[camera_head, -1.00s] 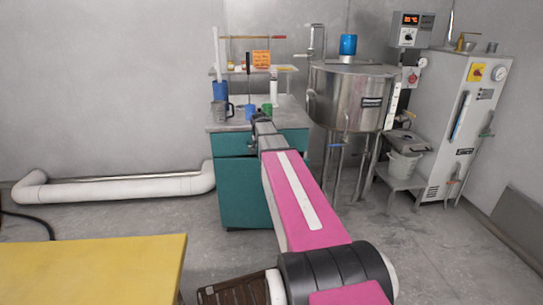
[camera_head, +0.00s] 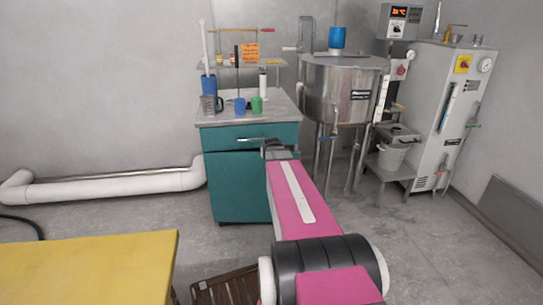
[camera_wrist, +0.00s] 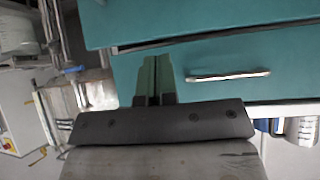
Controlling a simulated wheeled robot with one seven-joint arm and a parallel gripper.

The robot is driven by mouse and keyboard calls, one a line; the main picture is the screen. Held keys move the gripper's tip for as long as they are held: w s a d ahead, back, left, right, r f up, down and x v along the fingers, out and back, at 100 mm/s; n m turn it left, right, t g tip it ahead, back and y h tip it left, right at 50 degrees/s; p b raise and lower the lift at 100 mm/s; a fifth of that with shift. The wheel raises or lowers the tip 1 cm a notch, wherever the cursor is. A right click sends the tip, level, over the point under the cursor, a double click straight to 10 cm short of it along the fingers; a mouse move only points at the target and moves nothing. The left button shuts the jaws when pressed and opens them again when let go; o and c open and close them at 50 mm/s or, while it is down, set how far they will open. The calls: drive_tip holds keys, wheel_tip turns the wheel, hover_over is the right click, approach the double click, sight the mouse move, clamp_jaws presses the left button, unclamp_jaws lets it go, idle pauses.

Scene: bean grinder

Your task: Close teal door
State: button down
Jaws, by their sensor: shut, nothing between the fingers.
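The teal door (camera_head: 238,187) is the lower front of a cabinet, under a teal drawer front (camera_head: 225,138) with a metal bar handle. In the wrist view, which is upside down, the door (camera_wrist: 210,20) is at the top and the drawer front (camera_wrist: 285,72) below it. A dark, slanted gap runs between them; how far the door stands open is unclear. My gripper (camera_head: 272,145) is in front of the cabinet's right side. Its fingers (camera_wrist: 152,75) are shut and empty, over the drawer front beside the handle in the wrist view. Contact cannot be told.
Cups and a mug (camera_head: 210,103) stand on the grey counter top (camera_head: 285,107). A steel tank (camera_head: 342,88) on legs stands right of the cabinet. A yellow table (camera_head: 90,265) is at the front left, a brown slatted item (camera_head: 228,290) beside it.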

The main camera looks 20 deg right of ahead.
drive_tip(key=w+d+f, duration=0.3)
drive_tip(key=w+f, duration=0.2)
drive_tip(key=w, duration=0.4)
drive_tip(key=shift+d, duration=0.25)
drive_tip(key=w, duration=0.1)
drive_tip(key=w+d, duration=0.1)
drive_tip(key=w, duration=0.1)
drive_tip(key=shift+w+d+f, duration=0.1)
drive_tip(key=shift+w+d, duration=0.1)
drive_tip(key=shift+s, duration=0.1)
